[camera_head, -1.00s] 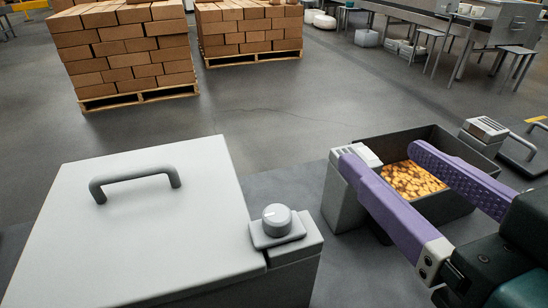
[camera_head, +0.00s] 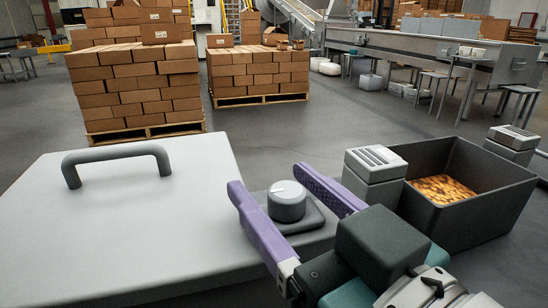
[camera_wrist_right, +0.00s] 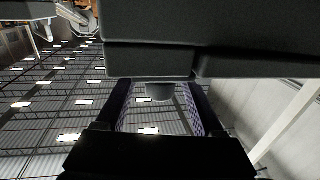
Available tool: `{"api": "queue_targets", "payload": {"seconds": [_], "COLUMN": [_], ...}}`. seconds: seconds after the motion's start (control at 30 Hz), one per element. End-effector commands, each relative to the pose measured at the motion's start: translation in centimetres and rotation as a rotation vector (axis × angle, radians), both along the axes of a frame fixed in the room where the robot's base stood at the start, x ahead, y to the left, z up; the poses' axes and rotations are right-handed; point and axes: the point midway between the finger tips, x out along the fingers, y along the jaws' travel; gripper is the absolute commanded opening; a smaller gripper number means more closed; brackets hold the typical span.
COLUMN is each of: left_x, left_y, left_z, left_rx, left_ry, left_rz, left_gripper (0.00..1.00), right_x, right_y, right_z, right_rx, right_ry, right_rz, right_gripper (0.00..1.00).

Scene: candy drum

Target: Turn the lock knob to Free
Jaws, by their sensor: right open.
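The lock knob (camera_head: 287,203) is a round grey dial with a pale mark on its top. It stands on a dark plate at the right edge of the large grey lid (camera_head: 150,235). My right gripper (camera_head: 266,180) is open, with one purple finger on each side of the knob; whether either finger touches it I cannot tell. The knob (camera_wrist_right: 160,90) also shows between the fingers in the right wrist view. No lettering is readable by the knob. My left gripper is not in view.
A dark bin (camera_head: 465,205) with orange-brown candy stands to the right, beside a grey block with a slotted top (camera_head: 376,165). The lid's arched handle (camera_head: 117,155) rises at the left. Pallets of brown boxes (camera_head: 135,90) stand behind, with open floor between.

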Motion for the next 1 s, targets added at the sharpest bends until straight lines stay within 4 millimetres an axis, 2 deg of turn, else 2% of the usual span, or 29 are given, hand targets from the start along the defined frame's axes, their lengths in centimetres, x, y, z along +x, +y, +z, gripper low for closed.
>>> {"api": "queue_targets", "payload": {"seconds": [0.2,0.53,1.0], "left_x": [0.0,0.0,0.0], "left_y": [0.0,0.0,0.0], "left_z": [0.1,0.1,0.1], "left_rx": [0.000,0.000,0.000], "left_ry": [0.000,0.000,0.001], "left_rz": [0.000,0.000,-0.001], "left_gripper": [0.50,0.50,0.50], "right_x": [1.9,2.1,2.1], "right_y": [1.1,1.2,1.2], "right_z": [0.0,0.0,0.0], "right_rx": [0.000,0.001,0.001], "right_ry": [0.000,0.000,0.000], "right_rz": [0.000,0.000,0.000], "right_gripper": [0.69,0.68,0.15]}}
